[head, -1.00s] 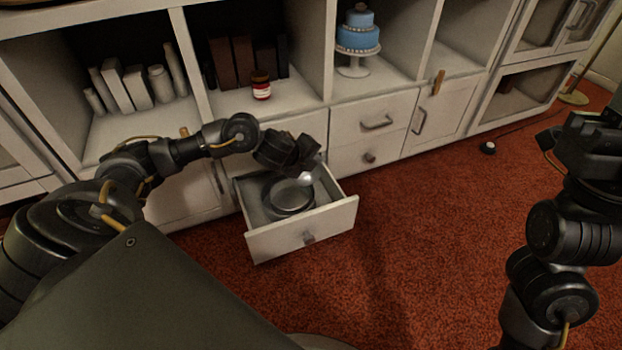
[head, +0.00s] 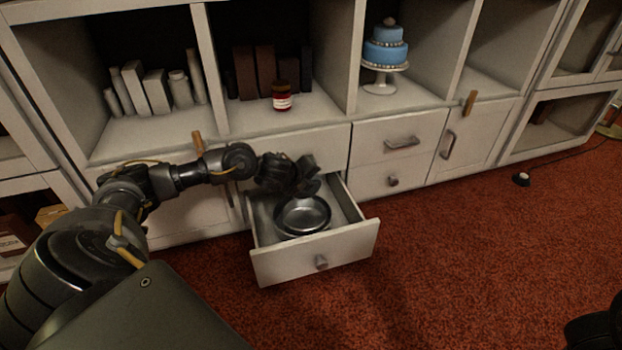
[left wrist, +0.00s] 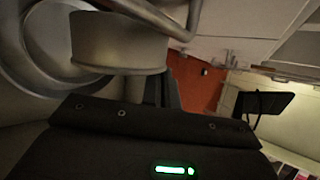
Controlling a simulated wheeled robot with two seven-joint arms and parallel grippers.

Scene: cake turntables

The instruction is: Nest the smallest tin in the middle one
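Round grey metal tins (head: 303,214) sit in the open drawer, one inside another. From the head view I cannot tell how many are nested or which is which. My left gripper (head: 300,186) is low over the drawer, just behind and above the tins, and hides part of their far rim. No tin shows clearly between its fingers. In the left wrist view, a small metal piece with curved sides (left wrist: 118,42), possibly a tin, is close to the gripper, with wide round rims (left wrist: 35,60) at the left. Its grip is unclear.
The drawer front (head: 315,254) stands pulled out over red carpet. Shelves above hold a red jar (head: 282,96), books (head: 256,72) and a blue cake on a stand (head: 386,50). A closed drawer (head: 400,141) is to the right.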

